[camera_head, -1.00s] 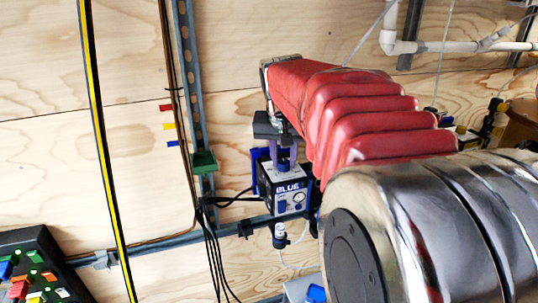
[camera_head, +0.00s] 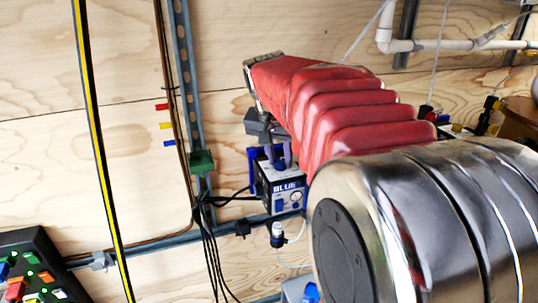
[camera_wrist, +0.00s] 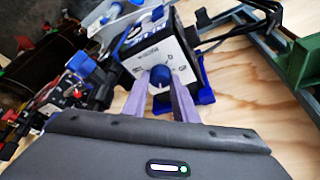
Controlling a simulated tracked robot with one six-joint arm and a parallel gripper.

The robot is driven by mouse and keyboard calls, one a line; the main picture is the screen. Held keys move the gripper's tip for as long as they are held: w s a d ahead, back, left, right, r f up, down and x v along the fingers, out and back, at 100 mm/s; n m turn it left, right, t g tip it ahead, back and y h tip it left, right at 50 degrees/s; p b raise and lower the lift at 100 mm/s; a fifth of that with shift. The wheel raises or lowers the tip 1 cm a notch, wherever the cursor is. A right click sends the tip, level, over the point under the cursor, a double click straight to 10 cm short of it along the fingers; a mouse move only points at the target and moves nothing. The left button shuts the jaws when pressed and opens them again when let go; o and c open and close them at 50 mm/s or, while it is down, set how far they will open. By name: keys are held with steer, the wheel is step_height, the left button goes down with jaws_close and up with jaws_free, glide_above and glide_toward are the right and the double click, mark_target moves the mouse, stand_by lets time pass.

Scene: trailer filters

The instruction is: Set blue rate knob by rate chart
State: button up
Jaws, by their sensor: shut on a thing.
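The blue rate knob (camera_wrist: 160,76) sits on the top face of a dark box with a white dial face (camera_wrist: 155,50). In the head view the box, labelled BLUE (camera_head: 284,188), is mounted on a rail against the plywood wall. My gripper (camera_wrist: 160,84) has purple fingers on either side of the knob and is shut on it. In the head view the fingers (camera_head: 282,156) reach down to the box top, and the knob is mostly hidden. The dial marks are too small to read. I cannot make out a rate chart.
A dark panel with coloured buttons (camera_head: 35,270) is at the lower left. A green box (camera_head: 202,162) and hanging black cables (camera_head: 208,235) are left of the pump box. A small bottle (camera_head: 277,235) hangs below it. White pipes (camera_head: 440,45) run at the upper right.

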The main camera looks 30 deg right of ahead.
steer(key=m, duration=0.1)
steer(key=m+g, duration=0.1)
steer(key=m, duration=0.2)
steer(key=shift+w+a+m+g+h, duration=0.15)
steer(key=shift+w+m+g+h, duration=0.15)
steer(key=shift+m, duration=0.1)
steer(key=m+g, duration=0.1)
steer(key=m, duration=0.3)
steer(key=shift+w+m+g, duration=0.1)
steer(key=shift+m+g, duration=0.3)
steer(key=o, duration=1)
steer(key=shift+o, duration=0.2)
steer(key=v, duration=1.3)
steer(key=shift+a+r, duration=0.2)
steer(key=shift+r, duration=0.1)
steer(key=shift+w, duration=0.1)
